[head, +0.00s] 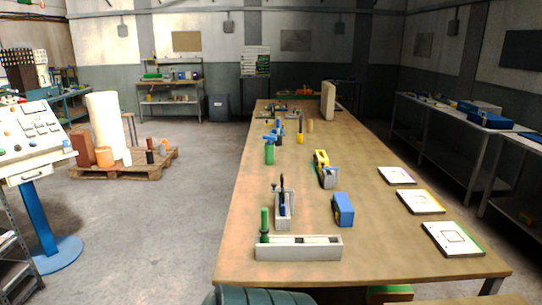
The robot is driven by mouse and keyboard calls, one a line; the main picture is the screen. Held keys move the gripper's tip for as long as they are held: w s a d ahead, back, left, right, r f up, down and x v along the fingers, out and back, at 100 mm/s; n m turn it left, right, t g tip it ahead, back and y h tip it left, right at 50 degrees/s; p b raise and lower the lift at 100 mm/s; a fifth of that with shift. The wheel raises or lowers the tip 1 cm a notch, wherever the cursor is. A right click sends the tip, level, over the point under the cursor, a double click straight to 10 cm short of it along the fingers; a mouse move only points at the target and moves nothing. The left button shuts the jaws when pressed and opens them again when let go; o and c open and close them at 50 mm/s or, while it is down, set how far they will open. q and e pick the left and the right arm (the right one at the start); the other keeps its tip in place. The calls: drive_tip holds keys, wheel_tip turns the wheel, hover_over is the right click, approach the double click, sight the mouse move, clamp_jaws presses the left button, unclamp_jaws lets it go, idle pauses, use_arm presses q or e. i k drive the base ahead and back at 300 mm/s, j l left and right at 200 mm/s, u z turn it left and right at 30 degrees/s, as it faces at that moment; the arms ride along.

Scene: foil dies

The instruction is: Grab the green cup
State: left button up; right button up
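A long wooden table (380,235) runs away from me. A small upright green cylinder (269,155) stands near its left edge, about midway along, with blue parts above it. It may be the green cup, but it is too small to tell. Another slim green upright piece (264,221) stands at the left end of a pale grey block (298,253) at the near end. Neither of my grippers is in view.
A grey holder (284,212), a blue box (343,210) and a yellow-and-grey tool (324,170) stand mid-table. Several white plates (453,239) lie along the right edge. A dark green ribbed object (262,298) is at the table's front.

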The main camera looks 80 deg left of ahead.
sight(269, 150)
drive_tip(key=i, duration=0.45)
drive_tip(key=u, duration=2.85)
